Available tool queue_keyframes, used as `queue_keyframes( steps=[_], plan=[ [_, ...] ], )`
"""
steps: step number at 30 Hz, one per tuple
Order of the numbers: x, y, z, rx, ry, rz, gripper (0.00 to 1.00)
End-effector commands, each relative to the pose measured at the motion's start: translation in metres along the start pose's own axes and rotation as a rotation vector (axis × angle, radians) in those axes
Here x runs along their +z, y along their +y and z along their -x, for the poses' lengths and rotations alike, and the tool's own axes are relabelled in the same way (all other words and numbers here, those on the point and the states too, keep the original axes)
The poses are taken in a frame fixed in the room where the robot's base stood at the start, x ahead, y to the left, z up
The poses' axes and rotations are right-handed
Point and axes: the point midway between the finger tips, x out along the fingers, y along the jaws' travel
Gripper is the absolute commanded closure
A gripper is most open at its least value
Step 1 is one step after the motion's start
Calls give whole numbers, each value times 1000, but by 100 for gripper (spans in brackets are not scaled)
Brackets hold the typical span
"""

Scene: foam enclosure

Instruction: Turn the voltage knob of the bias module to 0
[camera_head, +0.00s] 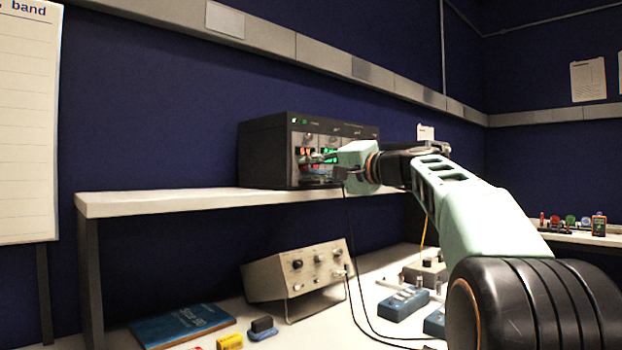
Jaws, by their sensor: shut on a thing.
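A black instrument rack (264,155) stands on the raised white shelf, with several modules across its front and small green and red lights. My arm reaches in from the right. My gripper (314,157) is at the rack's front panel, at the left-hand modules, and is shut on a small knob there. The fingers largely hide the knob, so its pointer and scale cannot be read. The labels are too small to tell which module is the bias module. The right part of the rack front is behind my gripper and wrist.
The white shelf (150,203) runs under the rack. Below it on the bench are a beige instrument (299,273) with knobs, a blue book (182,326), and blue boxes (403,304). Dark cables hang from the rack front to the bench. The shelf left of the rack is clear.

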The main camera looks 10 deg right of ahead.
Motion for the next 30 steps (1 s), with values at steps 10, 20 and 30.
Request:
queue_keyframes(
  steps=[10, 20, 30],
  plan=[
    [1, 3, 0, 1, -7, 174, 100],
    [0, 1, 0, 1, -8, 219, 100],
    [0, 1, 0, 1, -8, 219, 85]
  ],
)
